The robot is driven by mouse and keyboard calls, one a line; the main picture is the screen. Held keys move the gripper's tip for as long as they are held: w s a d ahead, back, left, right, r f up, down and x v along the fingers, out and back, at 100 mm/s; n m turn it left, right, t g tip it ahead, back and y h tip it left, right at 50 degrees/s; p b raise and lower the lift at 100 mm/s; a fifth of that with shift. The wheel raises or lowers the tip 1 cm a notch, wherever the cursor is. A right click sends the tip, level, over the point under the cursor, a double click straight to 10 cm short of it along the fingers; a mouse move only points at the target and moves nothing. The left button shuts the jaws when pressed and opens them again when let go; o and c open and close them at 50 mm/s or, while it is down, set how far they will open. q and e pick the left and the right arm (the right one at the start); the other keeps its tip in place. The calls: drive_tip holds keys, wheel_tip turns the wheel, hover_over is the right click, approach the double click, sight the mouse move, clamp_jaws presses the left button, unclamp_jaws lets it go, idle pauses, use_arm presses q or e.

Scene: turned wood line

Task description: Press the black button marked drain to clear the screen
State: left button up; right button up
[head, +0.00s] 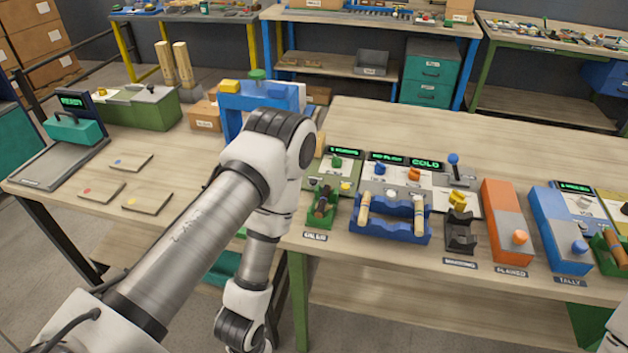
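I cannot make out a black button marked drain; most labels are too small to read. Several small lit screens with green text stand on the table: one at the far left (72,101), and a row in the middle, one of which (425,163) seems to read COLD. Another lit screen (574,187) is at the right. Control panels with coloured knobs lie below the middle screens, including a green knob (336,162) and an orange knob (414,174). My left arm crosses the middle and bends down past the table's front edge; its gripper is out of frame. My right gripper is not in view.
A blue rack (390,231) with wooden pieces, a black holder (460,236), an orange box (503,208) and a blue box (556,226) line the front edge. A blue frame (232,104) stands behind my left arm. The table behind the panels is bare.

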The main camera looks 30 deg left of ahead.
use_arm(q)
clamp_jaws()
idle(1.0)
